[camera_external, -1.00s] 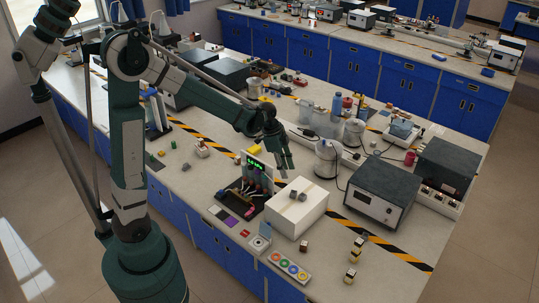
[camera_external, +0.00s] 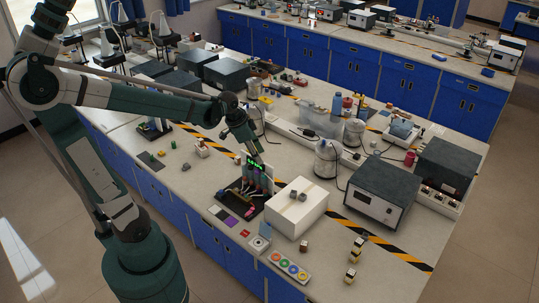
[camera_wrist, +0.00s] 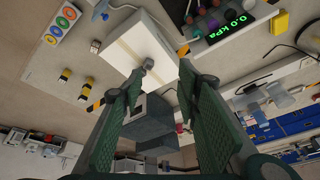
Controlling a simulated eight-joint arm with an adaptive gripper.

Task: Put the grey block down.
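My gripper (camera_external: 259,151) is above the bench, up and to the left of the box, near the pressure display. In the wrist view my gripper's (camera_wrist: 160,78) two green fingers stand wide apart with nothing held between them.
A display reading 0.0 kPa (camera_wrist: 239,22) stands beside the box. A dark instrument (camera_external: 381,193) stands right of the box. Another small grey block (camera_external: 186,167) lies on the bench to the left. Open bench lies at the front left.

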